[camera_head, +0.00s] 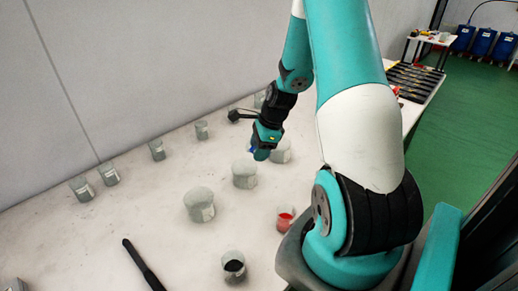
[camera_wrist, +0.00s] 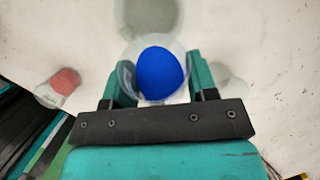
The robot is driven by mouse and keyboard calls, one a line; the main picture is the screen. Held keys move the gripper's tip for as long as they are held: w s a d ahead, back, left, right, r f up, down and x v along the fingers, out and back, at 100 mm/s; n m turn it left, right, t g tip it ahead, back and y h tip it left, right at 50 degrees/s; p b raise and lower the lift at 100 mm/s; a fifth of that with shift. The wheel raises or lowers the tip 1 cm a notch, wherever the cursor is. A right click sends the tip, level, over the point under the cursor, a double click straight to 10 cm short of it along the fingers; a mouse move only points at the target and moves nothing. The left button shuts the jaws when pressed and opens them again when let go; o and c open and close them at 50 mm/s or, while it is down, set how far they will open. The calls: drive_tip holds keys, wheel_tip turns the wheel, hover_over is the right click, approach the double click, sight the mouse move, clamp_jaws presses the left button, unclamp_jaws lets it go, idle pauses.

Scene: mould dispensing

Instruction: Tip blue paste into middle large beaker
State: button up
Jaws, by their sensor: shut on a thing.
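My gripper (camera_head: 262,152) is shut on a small clear beaker (camera_wrist: 128,78) holding blue paste (camera_wrist: 160,73). In the wrist view the blue paste fills most of the beaker's mouth, between the two teal fingers. In the head view only a bit of blue shows beside the gripper. Three large beakers stand in a row on the table. The middle large beaker (camera_head: 244,176) is just below and left of my gripper in the head view. It looks empty. The held beaker is above the table; its exact tilt is hard to tell.
The other large beakers stand nearer (camera_head: 199,207) and farther (camera_head: 281,152). A beaker with red paste (camera_head: 284,218) and one with dark contents (camera_head: 233,267) stand in front. Several small beakers (camera_head: 109,174) line the wall side. A black bar (camera_head: 143,265) lies at the front left.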

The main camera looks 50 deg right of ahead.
drive_tip(key=h, duration=0.1)
drive_tip(key=g+h, duration=0.1)
drive_tip(key=a+g+h, duration=0.1)
drive_tip(key=shift+w+f, duration=0.3)
drive_tip(key=shift+w+a+f+g+h, duration=0.15)
drive_tip(key=shift+f+g+h, duration=0.15)
drive_tip(key=shift+g+h, duration=0.5)
drive_tip(key=shift+w+a+r+g+h, duration=0.25)
drive_tip(key=shift+g+h, duration=0.45)
drive_tip(key=shift+h, duration=0.35)
drive_tip(key=shift+a+r+g+h, duration=0.1)
drive_tip(key=shift+r+g+h, duration=0.2)
drive_tip(key=shift+g+h, duration=0.6)
drive_tip(key=shift+r, duration=0.2)
idle(2.8)
